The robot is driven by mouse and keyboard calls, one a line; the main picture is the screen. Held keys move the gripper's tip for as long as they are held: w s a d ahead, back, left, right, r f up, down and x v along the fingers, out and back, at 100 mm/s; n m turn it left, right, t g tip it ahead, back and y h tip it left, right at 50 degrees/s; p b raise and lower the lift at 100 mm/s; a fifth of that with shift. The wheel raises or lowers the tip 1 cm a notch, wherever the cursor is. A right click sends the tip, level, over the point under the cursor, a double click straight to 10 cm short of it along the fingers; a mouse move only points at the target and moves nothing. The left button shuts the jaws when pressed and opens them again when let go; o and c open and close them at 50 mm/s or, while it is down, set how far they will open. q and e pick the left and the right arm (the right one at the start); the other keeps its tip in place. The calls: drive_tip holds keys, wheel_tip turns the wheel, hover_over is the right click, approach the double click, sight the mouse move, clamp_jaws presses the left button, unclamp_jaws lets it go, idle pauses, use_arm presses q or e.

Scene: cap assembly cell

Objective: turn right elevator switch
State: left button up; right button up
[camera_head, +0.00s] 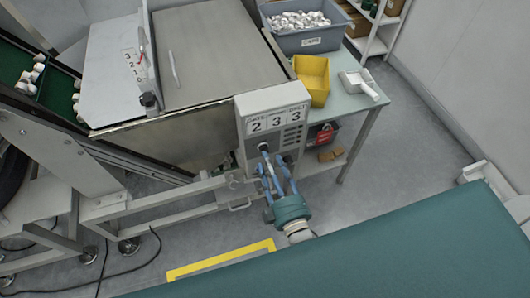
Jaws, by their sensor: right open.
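My left gripper is not in view.
A table (345,103) behind the box holds a grey bin of caps (301,39), a yellow bin (312,78) and a white scoop (360,85). A metal frame (150,208) and cables are at left. The floor at right is partly clear.

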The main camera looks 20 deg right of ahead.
sight(264, 149)
drive_tip(key=shift+w+a, duration=0.1)
drive_tip(key=shift+w, duration=1.9)
clamp_jaws()
